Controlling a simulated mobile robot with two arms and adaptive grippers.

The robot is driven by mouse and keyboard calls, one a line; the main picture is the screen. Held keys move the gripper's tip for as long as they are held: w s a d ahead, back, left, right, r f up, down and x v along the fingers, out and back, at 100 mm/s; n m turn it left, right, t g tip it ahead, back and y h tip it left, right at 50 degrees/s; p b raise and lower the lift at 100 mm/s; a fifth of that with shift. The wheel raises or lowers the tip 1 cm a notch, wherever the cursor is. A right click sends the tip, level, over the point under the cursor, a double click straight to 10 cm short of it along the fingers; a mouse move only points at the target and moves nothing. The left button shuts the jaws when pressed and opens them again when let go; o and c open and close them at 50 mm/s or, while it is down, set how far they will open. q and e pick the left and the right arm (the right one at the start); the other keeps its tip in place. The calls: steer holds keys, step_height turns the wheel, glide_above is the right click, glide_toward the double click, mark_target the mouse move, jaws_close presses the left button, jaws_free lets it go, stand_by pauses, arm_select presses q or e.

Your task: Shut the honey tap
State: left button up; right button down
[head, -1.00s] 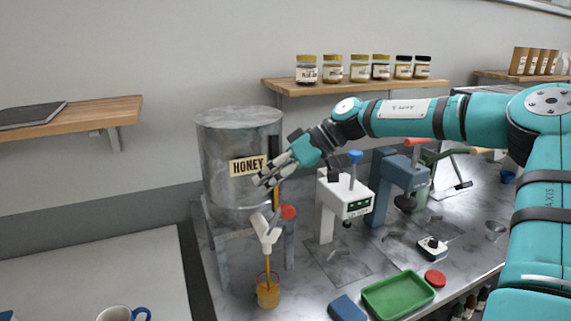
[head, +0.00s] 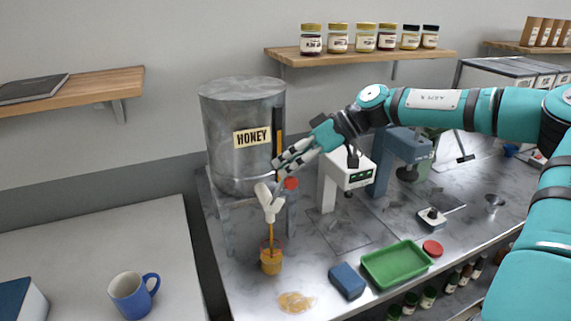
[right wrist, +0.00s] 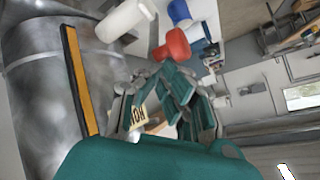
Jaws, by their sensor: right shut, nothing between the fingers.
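The grey metal honey tank (head: 238,140) stands on legs at the counter's left end. Its pale tap (head: 268,203) sits low at its front, and an amber stream (head: 270,235) runs from it into a jar (head: 271,262). A red round part (head: 291,183) shows just right of the tap; a red part also shows in the right wrist view (right wrist: 172,47). My right gripper (head: 280,165) is shut and empty, just above the tap and the red part. I cannot tell whether it touches either. My left gripper is not in view.
An amber puddle (head: 297,302) lies on the counter in front of the jar. A white machine (head: 345,180) stands close right of the gripper. A blue block (head: 347,281) and green tray (head: 395,265) lie to the right. A blue mug (head: 133,293) stands left.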

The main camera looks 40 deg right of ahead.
arm_select(q)
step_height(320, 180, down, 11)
steer(key=b, duration=1.1)
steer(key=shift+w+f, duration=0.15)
arm_select(e)
steer(key=s+d+f+m+t+y, duration=0.1)
steer(key=d+f+t+y, duration=0.1)
steer(key=d+f+y, duration=0.4)
steer(key=shift+s+f+m+t, duration=0.2)
steer(key=shift+m+t, duration=0.1)
steer(key=shift+t, duration=0.1)
